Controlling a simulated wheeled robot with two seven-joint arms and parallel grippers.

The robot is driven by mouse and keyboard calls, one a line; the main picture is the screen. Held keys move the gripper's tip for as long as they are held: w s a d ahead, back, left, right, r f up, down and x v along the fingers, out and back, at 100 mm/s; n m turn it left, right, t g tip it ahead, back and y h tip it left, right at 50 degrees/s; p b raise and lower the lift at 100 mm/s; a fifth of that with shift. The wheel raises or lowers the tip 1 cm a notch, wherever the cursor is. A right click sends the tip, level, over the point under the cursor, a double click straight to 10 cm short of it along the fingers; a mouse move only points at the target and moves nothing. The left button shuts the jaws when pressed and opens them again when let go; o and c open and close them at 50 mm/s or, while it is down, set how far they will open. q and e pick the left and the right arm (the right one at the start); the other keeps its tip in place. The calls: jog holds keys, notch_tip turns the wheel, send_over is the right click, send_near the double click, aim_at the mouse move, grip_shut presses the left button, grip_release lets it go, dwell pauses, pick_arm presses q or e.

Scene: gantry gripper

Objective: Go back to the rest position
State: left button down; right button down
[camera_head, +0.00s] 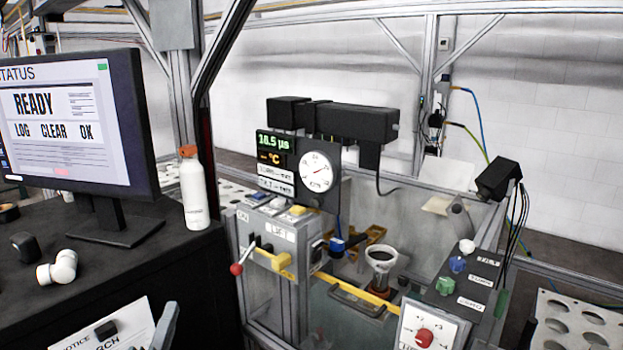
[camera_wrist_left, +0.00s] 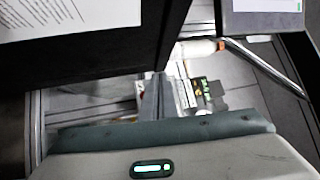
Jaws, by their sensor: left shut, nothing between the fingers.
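The rest of the left arm is out of the head view. My right gripper is in neither view.
A monitor (camera_head: 65,125) and a white bottle with an orange cap (camera_head: 194,190) stand on the black desk (camera_head: 185,265). A control panel with levers (camera_head: 280,245), a gauge (camera_head: 317,172) and a framed cell are to the right.

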pick_arm(q)
jog(key=s+f+n+g+y, duration=0.2)
jog(key=s+f+n+g, duration=0.85)
jog(key=s+f, duration=0.85)
jog(key=s+d+f+n+g+h, duration=0.25)
jog(key=s+d+f, duration=0.2)
jog(key=s, duration=0.45)
jog(key=s+d+f+n+g+h, duration=0.1)
jog(key=s+d+f+n+g, duration=0.25)
jog(key=s, duration=0.55)
notch_tip(320, 180, down, 31)
jog(key=s+a+m+g, duration=0.1)
jog(key=s+m+g, duration=0.1)
jog(key=s+a+f+g, duration=0.1)
jog(key=s+a+f, duration=0.2)
jog(key=s+f, duration=1.3)
jog(key=shift+s+f, duration=0.15)
jog(key=shift+s, duration=0.4)
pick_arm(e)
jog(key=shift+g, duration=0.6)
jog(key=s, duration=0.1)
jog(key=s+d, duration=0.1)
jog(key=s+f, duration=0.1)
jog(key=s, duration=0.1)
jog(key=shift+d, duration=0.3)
pick_arm(q)
jog(key=shift+y, duration=0.25)
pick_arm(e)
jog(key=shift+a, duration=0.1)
